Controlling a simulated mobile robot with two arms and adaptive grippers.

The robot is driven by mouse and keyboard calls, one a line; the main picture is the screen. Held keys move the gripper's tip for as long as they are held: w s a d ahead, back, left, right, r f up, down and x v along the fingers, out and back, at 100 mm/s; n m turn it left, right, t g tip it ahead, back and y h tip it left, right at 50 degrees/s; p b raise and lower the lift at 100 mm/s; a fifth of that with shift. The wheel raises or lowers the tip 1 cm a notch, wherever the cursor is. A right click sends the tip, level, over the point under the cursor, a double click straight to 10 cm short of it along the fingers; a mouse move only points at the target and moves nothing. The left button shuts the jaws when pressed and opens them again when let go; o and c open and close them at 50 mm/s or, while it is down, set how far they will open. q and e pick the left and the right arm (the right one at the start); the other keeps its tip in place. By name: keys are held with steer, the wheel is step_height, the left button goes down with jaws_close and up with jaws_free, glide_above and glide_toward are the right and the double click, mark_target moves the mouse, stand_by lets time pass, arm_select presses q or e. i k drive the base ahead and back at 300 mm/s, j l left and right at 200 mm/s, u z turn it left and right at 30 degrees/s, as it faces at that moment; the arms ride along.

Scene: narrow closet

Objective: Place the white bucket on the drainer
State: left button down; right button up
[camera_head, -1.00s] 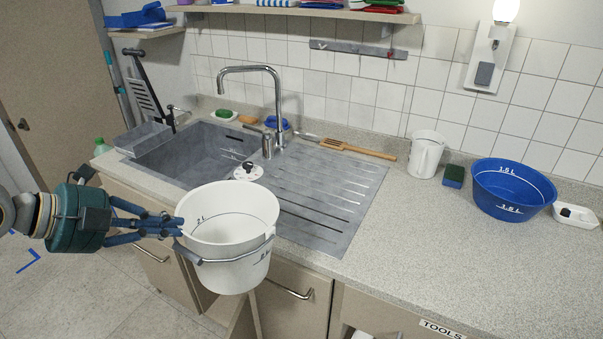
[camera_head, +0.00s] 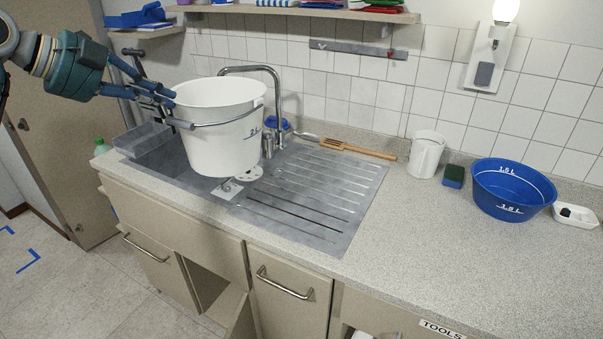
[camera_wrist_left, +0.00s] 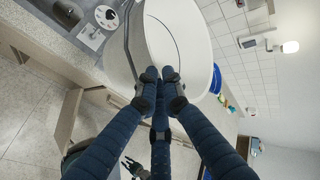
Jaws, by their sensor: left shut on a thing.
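The white bucket (camera_head: 225,135) hangs upright in the air in front of the sink, its handle across its front. It also shows in the wrist view (camera_wrist_left: 170,45), seen close from the rim side. My left gripper (camera_head: 168,100) comes in from the upper left and is shut on the bucket's left side near the rim; its fingertips (camera_wrist_left: 160,74) meet there in the wrist view. The ribbed steel drainer (camera_head: 325,195) lies to the right of the bucket and below it, bare. My right gripper (camera_wrist_left: 134,168) shows small at the bottom of the wrist view, its fingers apparently apart.
The sink basin (camera_head: 165,165) is partly hidden behind the bucket. The tap (camera_head: 280,100) rises behind it. A wooden spatula (camera_head: 355,149) lies behind the drainer. A white jug (camera_head: 426,155), a sponge (camera_head: 454,176) and a blue tub (camera_head: 512,190) stand to the right. The front right counter is clear.

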mark_target(308, 175)
steer(key=i+l, duration=0.2)
steer(key=l, duration=0.2)
steer(key=i+l, duration=0.45)
steer(key=l, duration=0.3)
